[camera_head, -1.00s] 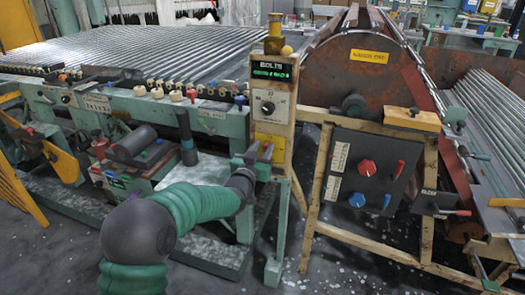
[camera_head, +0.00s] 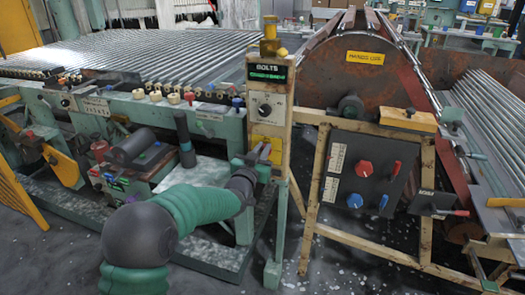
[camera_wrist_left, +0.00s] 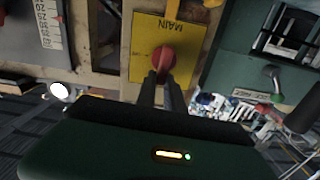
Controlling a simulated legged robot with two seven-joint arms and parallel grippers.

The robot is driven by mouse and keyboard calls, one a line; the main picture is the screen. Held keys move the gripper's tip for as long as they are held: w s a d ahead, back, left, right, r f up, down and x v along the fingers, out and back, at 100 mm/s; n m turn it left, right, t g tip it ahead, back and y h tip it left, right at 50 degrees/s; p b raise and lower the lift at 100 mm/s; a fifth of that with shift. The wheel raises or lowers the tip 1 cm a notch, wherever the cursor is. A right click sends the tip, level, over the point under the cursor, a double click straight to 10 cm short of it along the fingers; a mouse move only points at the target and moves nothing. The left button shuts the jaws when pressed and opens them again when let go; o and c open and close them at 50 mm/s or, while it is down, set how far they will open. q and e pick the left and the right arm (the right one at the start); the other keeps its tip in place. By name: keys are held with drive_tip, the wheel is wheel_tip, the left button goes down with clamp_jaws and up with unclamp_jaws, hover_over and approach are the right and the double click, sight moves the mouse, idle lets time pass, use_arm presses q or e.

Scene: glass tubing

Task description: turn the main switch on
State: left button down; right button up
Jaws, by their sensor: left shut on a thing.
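The main switch is a red knob (camera_wrist_left: 163,58) on a yellow plate marked MAIN, in the left wrist view. The yellow plate (camera_wrist_left: 140,45) is fixed to a post; in the head view the plate (camera_head: 262,143) shows low on the post's front, partly behind my gripper. My left gripper (camera_wrist_left: 164,78) is shut on the red knob, with a finger on either side of its near part. In the head view my left gripper (camera_head: 261,155) is at the plate and hides most of the knob. My right gripper is not in view.
Above the plate is a grey dial (camera_head: 265,107) and a green-lit display (camera_head: 268,72). To the right stands a dark panel (camera_head: 362,175) with red and blue knobs. To the left is a green bench with a row of pale knobs (camera_head: 172,97). The speckled floor in front is clear.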

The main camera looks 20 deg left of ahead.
use_arm(q)
drive_tip(key=m+b, duration=0.1)
drive_tip(key=m, duration=0.2)
drive_tip(key=d+f+m+b, duration=0.1)
drive_tip(key=m, duration=0.2)
drive_tip(key=d+f+m, duration=0.1)
drive_tip(key=m, duration=0.2)
drive_tip(key=shift+b, duration=0.4)
drive_tip(key=m, duration=0.1)
drive_tip(key=m+b, duration=0.1)
drive_tip(key=m, duration=0.1)
drive_tip(key=f+m, duration=0.1)
drive_tip(key=m, duration=0.1)
drive_tip(key=shift+d+b, duration=0.3)
drive_tip(key=shift+b, duration=0.05)
drive_tip(key=shift+s+f+m+b, duration=0.1)
drive_tip(key=shift+f+m+b, duration=0.1)
drive_tip(key=shift+m, duration=0.6)
drive_tip(key=shift+f+m+b, duration=0.1)
drive_tip(key=shift+m+b, duration=0.1)
drive_tip(key=shift+m, duration=0.6)
drive_tip(key=c, duration=1.4)
unclamp_jaws()
drive_tip(key=shift+c, duration=0.2)
drive_tip(key=shift+r, duration=0.2)
